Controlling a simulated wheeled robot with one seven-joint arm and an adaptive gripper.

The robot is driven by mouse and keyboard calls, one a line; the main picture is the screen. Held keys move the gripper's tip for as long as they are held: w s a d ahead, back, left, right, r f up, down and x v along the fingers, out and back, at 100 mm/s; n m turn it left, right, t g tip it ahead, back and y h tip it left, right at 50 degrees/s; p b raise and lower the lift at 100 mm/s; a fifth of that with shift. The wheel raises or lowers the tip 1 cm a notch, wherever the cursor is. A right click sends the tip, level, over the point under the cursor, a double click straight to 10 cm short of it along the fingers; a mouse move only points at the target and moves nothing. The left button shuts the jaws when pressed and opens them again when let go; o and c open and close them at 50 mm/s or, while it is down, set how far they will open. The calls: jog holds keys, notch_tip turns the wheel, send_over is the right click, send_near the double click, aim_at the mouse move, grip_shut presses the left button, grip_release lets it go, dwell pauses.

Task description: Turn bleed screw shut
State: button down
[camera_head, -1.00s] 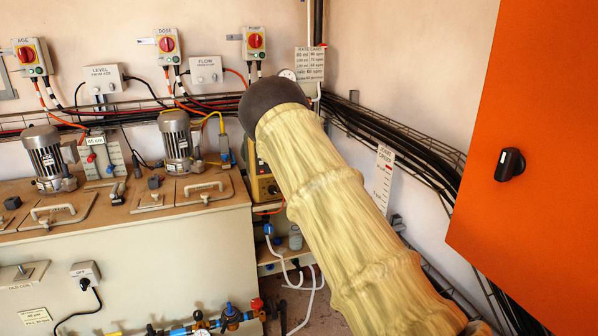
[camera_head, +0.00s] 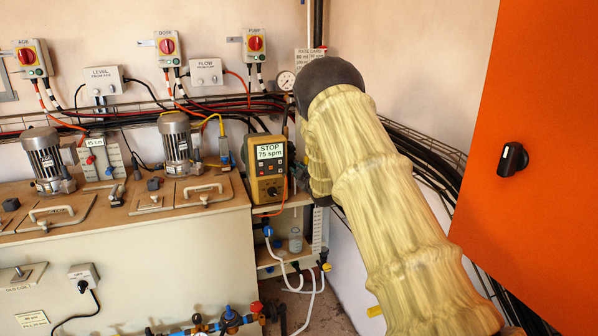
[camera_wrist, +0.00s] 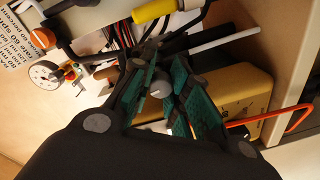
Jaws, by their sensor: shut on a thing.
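The yellow dosing pump (camera_head: 267,165) stands at the tank's right end, its display reading "STOP 75 spm". Its yellow casing also shows in the wrist view (camera_wrist: 228,88). My gripper (camera_wrist: 165,75) is at the pump, with green-padded fingers on both sides of a small grey round part (camera_wrist: 160,88), which looks like the bleed screw. The fingers hide most of this part, and its turn position cannot be told. In the head view my sleeved arm hides the gripper and the pump's right side.
A pressure gauge (camera_wrist: 45,74) and cables lie close beyond the fingers. An orange-red tube (camera_wrist: 275,118) runs beside the pump. In the head view, an orange cabinet door (camera_head: 535,130) stands right of my arm, and white hoses (camera_head: 290,270) hang below the pump.

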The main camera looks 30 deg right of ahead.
jog(key=shift+s+f+m, duration=0.1)
jog(key=shift+f+m, duration=0.05)
jog(key=shift+m, duration=0.75)
jog(key=c, duration=1.6)
grip_release()
jog(key=shift+d, duration=0.1)
jog(key=v, duration=1.2)
